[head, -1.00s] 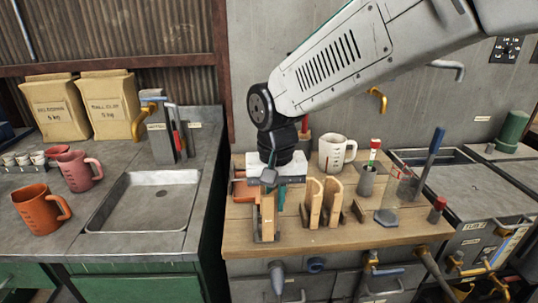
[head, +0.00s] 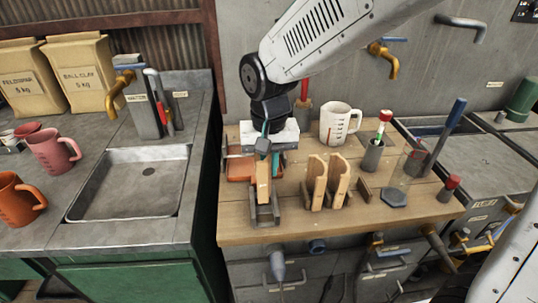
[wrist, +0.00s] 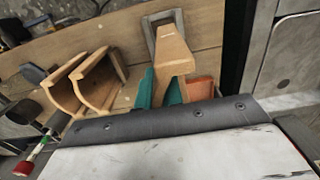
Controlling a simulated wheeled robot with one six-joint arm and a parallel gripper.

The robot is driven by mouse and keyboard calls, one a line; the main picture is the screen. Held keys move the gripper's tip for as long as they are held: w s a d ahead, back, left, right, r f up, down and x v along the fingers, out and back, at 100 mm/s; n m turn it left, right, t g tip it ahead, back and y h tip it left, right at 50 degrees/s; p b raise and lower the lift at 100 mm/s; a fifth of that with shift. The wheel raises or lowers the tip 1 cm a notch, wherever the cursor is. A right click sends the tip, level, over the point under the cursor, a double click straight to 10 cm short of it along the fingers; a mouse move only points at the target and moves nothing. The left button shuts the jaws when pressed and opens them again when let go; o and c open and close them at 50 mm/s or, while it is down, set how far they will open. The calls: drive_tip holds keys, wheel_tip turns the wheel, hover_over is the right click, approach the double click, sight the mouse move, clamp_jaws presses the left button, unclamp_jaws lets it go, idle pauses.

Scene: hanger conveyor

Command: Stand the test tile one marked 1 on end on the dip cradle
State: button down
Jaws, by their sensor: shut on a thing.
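The test tile (head: 263,178) is a tan slab held on end; no number is readable on it. It also shows in the wrist view (wrist: 172,52), between teal fingers. My gripper (head: 265,158) is shut on its upper part. The dip cradle (head: 264,216) is a small grey metal holder at the front left of the wooden bench. It also shows in the wrist view (wrist: 149,30). The tile's lower end is at the cradle, between its sides; I cannot tell whether it bears on the base. My gripper hides the tile's top.
Two similar tan pieces (head: 327,184) stand just right of the cradle. An orange tray (head: 239,167) lies behind it. A white mug (head: 338,124), a grey cup (head: 373,155) and a clear beaker (head: 413,163) stand farther right. The bench's front edge is close to the cradle.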

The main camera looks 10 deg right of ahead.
sight(269, 187)
drive_tip(key=shift+f, duration=3.45)
drive_tip(key=c, duration=1.5)
unclamp_jaws()
drive_tip(key=shift+o, duration=0.2)
wheel_tip(269, 187, up, 8)
drive_tip(key=shift+f, duration=0.1)
